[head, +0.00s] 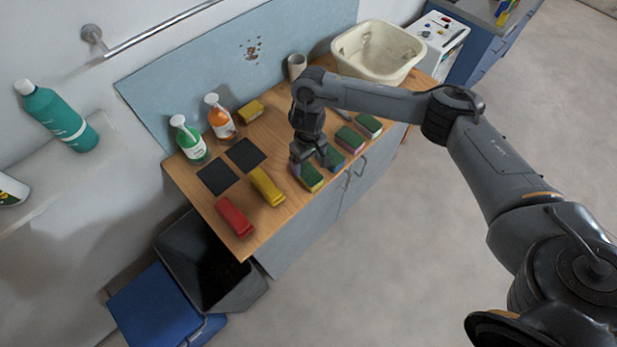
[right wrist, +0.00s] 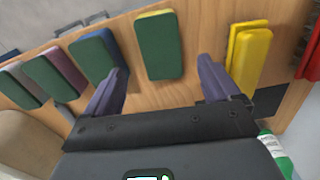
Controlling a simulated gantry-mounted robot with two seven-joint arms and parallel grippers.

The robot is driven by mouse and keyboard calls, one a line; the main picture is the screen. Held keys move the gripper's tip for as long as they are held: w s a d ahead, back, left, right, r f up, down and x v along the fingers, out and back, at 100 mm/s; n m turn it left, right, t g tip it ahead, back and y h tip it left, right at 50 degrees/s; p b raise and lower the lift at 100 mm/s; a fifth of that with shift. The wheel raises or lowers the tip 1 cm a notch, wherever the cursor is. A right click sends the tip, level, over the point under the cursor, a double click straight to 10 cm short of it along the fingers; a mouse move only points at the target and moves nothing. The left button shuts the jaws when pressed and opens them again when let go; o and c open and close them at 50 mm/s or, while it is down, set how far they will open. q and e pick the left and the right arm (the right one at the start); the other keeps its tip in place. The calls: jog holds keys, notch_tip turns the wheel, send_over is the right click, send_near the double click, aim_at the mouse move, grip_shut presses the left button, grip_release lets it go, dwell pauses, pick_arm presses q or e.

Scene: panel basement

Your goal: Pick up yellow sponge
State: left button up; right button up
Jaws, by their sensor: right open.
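A sponge with a green top and yellow body (head: 309,178) lies near the front edge of the wooden counter. It also shows in the right wrist view (right wrist: 160,46), ahead of and between my fingertips. My right gripper (head: 313,160) is open and empty, pointing down close above this sponge. In the right wrist view my gripper (right wrist: 163,67) has its fingers apart, with nothing between them. Another yellow sponge-like block (head: 250,111) lies at the back of the counter by the bottles. My left gripper is not in view.
Close beside are a blue sponge with a green top (right wrist: 97,56), more green-topped sponges (head: 369,125), a long yellow object (head: 266,186) and a red one (head: 234,215). Spray bottles (head: 220,117) and a cream basin (head: 378,52) stand further back.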

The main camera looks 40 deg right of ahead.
aim_at(307, 171)
jog(key=shift+w+f, duration=0.15)
jog(key=shift+f, duration=1.65)
jog(key=shift+w+f, duration=0.1)
jog(key=shift+f, duration=1.65)
jog(key=c, duration=1)
